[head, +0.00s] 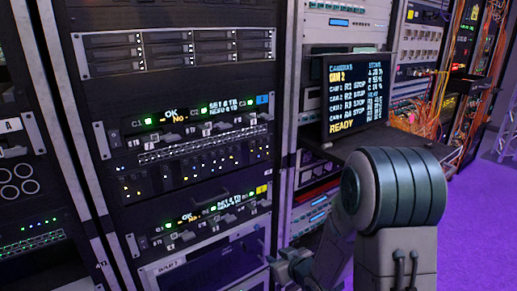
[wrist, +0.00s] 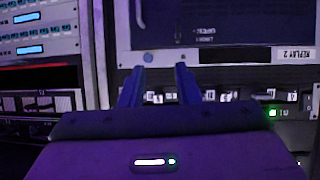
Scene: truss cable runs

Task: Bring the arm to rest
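My arm is folded low in front of the equipment racks, with its large grey-green joint at the lower right of the head view. My gripper (head: 284,264) is at the bottom edge of the head view, partly cut off and in front of the lower rack. In the wrist view my gripper (wrist: 162,70) shows its two fingers standing apart with nothing between them. They point at a rack front with a dark panel (wrist: 215,30) above a row of small lit modules. I cannot tell from these views how close the fingertips are to the rack.
A tall rack (head: 185,95) with drive bays and lit modules fills the left and middle. A monitor reading READY (head: 355,92) stands on a shelf to the right of it. Orange cables (head: 430,118) hang at the right. The purple floor (head: 478,235) at the lower right looks clear.

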